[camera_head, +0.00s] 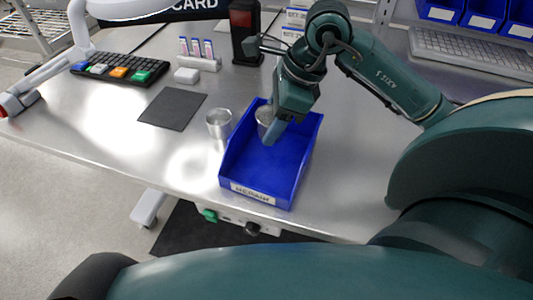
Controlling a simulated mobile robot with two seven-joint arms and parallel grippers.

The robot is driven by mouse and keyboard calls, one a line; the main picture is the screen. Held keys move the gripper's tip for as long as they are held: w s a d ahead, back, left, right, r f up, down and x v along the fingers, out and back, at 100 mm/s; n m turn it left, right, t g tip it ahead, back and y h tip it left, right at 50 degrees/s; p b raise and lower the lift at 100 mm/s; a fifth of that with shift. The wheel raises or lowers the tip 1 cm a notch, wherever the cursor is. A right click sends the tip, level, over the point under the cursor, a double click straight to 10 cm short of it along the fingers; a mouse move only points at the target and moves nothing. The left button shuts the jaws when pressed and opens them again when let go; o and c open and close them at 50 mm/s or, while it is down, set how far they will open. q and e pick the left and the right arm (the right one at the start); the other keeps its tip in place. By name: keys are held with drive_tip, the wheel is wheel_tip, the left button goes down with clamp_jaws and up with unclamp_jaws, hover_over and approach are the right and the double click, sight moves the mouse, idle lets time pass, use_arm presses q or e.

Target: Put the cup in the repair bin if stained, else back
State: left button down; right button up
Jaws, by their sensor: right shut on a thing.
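A blue repair bin (262,165) with a label on its front stands near the front edge of the metal table. My right gripper (272,132) reaches down into the back part of the bin. It is shut on a metal cup (263,115), which is partly hidden by the gripper. Whether the cup touches the bin floor, and any stain on it, I cannot tell. A second metal cup (219,123) stands upright on the table just left of the bin. My left gripper is not in view.
A dark square mat (172,109) lies left of the second cup. A button panel (120,69), a small rack of vials (199,55) and a dark red-topped box (245,33) stand behind. A keyboard (470,52) and blue bins (483,14) are at back right.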

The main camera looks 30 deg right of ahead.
approach(265, 161)
drive_tip(key=x, duration=0.5)
drive_tip(key=shift+a+f, duration=0.15)
drive_tip(key=shift+w+f, duration=0.1)
drive_tip(key=shift+f, duration=0.05)
drive_tip(key=shift+f, duration=0.25)
drive_tip(key=o, duration=1)
drive_tip(key=shift+r, duration=0.1)
drive_tip(key=shift+o, duration=0.2)
drive_tip(key=shift+r, duration=0.45)
drive_tip(key=v, duration=1.1)
drive_tip(key=shift+r, duration=0.2)
